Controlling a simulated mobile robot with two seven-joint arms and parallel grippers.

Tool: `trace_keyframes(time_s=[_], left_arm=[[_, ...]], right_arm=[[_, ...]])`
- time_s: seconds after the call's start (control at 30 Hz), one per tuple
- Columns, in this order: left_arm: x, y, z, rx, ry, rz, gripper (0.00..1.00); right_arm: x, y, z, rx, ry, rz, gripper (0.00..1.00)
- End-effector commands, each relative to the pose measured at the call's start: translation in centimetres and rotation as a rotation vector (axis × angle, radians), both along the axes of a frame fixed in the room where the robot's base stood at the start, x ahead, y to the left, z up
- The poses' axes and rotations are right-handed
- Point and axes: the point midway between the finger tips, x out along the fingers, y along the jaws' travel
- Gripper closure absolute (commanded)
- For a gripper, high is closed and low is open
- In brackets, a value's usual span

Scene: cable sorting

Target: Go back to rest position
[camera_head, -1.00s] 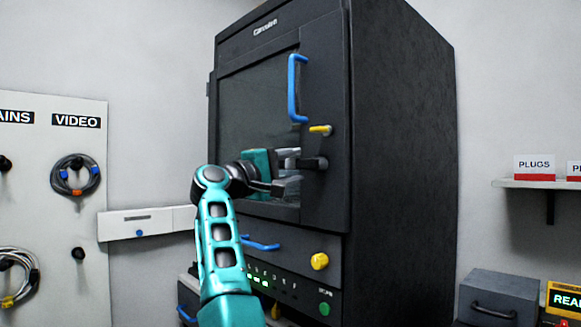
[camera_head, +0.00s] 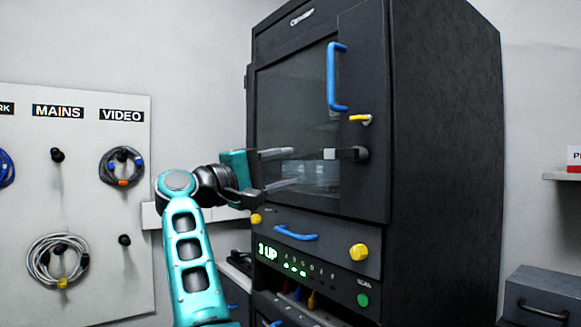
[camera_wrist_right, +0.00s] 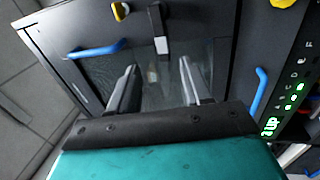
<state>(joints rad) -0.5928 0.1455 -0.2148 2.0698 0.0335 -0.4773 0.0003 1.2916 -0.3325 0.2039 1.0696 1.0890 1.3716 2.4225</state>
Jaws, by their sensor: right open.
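My right gripper (camera_head: 280,170) is in front of the dark cabinet's glass door, with its arm rising from the lower middle of the head view. Its two fingers are apart with nothing between them, also in the right wrist view (camera_wrist_right: 160,88). The cabinet (camera_head: 440,130) has a shut glass door with a blue handle (camera_head: 331,77), a yellow lever (camera_head: 360,118) and a dark latch with a pale end (camera_head: 348,154). The fingertips are left of the latch and apart from it. My left gripper is in neither view.
A pegboard (camera_head: 95,215) with coiled cables under MAINS and VIDEO labels stands at left. Below the door are a drawer with a blue handle (camera_head: 296,233), a yellow knob (camera_head: 359,252) and a lit panel reading 3 UP (camera_head: 268,252). A grey box (camera_head: 535,295) is at lower right.

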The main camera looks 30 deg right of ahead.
Motion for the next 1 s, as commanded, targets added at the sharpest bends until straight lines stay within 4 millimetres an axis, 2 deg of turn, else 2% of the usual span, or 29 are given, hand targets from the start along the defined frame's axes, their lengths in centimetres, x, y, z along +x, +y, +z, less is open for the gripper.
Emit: trace_keyframes(time_s=[0.43, 0.57, 0.67, 0.77, 0.87, 1.0], left_arm=[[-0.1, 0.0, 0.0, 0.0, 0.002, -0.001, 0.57], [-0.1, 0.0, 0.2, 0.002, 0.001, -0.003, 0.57], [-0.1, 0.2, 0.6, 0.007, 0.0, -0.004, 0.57], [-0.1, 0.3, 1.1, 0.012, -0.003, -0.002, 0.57], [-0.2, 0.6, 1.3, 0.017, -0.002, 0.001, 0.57], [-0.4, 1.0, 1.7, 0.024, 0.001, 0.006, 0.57]], right_arm=[[0.0, 0.0, -0.1, -0.001, 0.003, -0.001, 0.52], [0.3, -0.4, -0.8, -0.053, 0.082, -0.016, 0.52], [0.9, -0.9, -2.5, -0.167, 0.256, -0.049, 0.52], [1.6, -1.0, -4.8, -0.341, 0.512, -0.105, 0.52], [2.3, -0.5, -7.5, -0.54, 0.788, -0.177, 0.52], [2.8, 1.1, -12.1, -0.835, 1.169, -0.302, 0.52]])
